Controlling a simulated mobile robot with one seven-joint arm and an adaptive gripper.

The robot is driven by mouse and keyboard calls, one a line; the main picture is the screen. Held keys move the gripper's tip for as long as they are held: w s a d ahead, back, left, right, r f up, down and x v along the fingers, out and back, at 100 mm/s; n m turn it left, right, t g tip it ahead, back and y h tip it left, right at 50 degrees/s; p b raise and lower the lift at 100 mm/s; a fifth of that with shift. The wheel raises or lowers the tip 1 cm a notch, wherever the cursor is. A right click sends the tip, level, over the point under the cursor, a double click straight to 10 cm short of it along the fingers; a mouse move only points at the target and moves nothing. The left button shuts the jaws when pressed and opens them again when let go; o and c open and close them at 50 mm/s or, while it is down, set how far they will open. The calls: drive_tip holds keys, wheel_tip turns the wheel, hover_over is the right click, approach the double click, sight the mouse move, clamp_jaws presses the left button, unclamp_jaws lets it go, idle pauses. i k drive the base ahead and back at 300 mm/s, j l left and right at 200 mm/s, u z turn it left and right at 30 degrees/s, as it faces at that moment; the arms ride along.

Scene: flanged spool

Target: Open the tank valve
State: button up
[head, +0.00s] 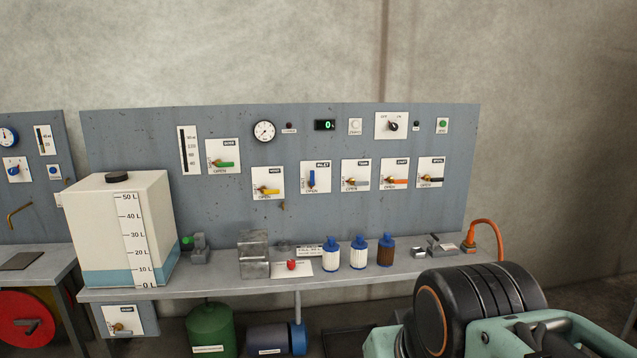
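Several lever valves sit on small white plates on the grey-blue wall panel in the head view. The plate whose small label seems to read TANK (364,164) carries a grey lever (360,185) that lies about level and points right from a brass hub. The word OPEN shows under the levers. The valve labelled INLET (312,179) is beside it on the left, with a blue lever standing vertical. Green, yellow, orange and black levers on other plates lie about level. Nothing touches the grey lever. My gripper's fingers do not show; dark and teal parts, seemingly my arm, fill the lower right.
A white tank (148,225) with blue liquid near 10 L stands on the left of the bench (205,286). Another valve (119,327) hangs below it. Bottles (358,254), a metal block (254,255) and an orange hose (485,222) are along the bench.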

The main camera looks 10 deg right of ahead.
sight(352, 181)
drive_tip(key=i+l+z, duration=0.2)
drive_tip(key=i, duration=0.2)
drive_tip(key=i+l+z, duration=0.2)
drive_tip(key=i, duration=0.2)
